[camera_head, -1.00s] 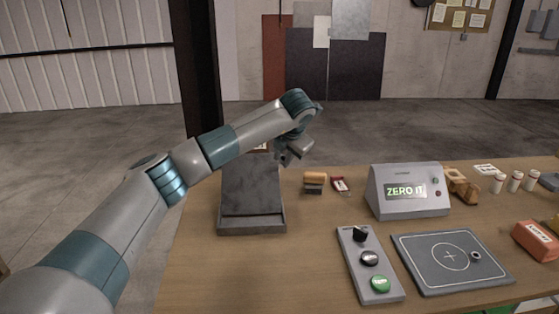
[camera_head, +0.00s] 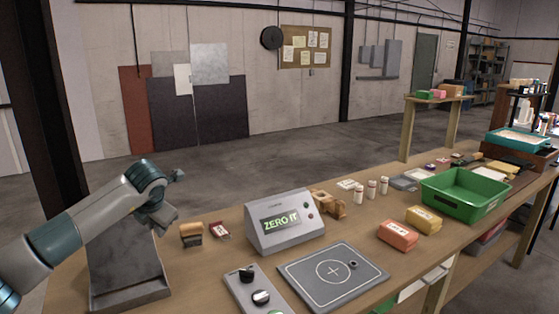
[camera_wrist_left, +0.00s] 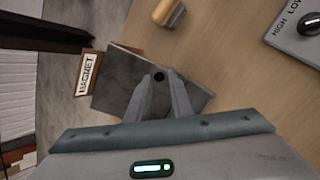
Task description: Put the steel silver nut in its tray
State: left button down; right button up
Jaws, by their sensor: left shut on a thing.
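My left gripper (camera_head: 168,214) is above the sloped grey stand (camera_head: 125,270) at the left of the bench. The stand shows below the fingers in the wrist view (camera_wrist_left: 112,88), beside a sign reading MAGNET (camera_wrist_left: 88,73). A green tray (camera_head: 482,208) stands at the right of the bench; I cannot tell whether it is the nut's tray. My right gripper is not in view.
A display box reading ZERO IT (camera_head: 285,242) stands mid-bench. In front lie a knob panel (camera_head: 245,291) and a flat plate (camera_head: 310,290) with a crosshair.

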pick_arm(q)
jog(key=s+d+f+m+g+h, duration=0.2)
jog(key=s+d+f+m+h, duration=0.1)
jog(key=s+m, duration=0.4)
jog(key=s+d+f+m+g+h, duration=0.1)
jog(key=s+d+f+m+h, duration=0.2)
jog(key=s+d+m, duration=0.2)
jog(key=s+d+f+m+g+h, duration=0.2)
jog(key=s+d+f+m+h, duration=0.1)
jog(key=s+m, duration=0.7)
jog(key=shift+s+d+f+m+g+h, duration=0.2)
jog(key=shift+s+d+h, duration=0.1)
jog(key=shift+d, duration=0.1)
jog(key=shift+s+d+f+m+g+h, duration=0.1)
jog(key=shift+s+d+m+h, duration=0.15)
jog(key=shift+d, duration=0.15)
jog(key=s+d+m+g+y, duration=0.1)
jog(key=s+d+m+g, duration=0.1)
jog(key=s+m+g, duration=0.2)
jog(key=s+r+m, duration=0.1)
jog(key=s+m, duration=0.2)
jog(key=s, duration=0.3)
jog(key=shift+d, duration=0.2)
jog(key=w+d+r+m+g+y, duration=0.3)
jog(key=d+r+m, duration=0.5)
jog(key=d, duration=0.6)
notch_tip(320, 180, up, 2)
jog(key=shift+w+r+y, duration=0.1)
jog(key=shift+w+y, duration=0.35)
jog(key=shift+w, duration=0.25)
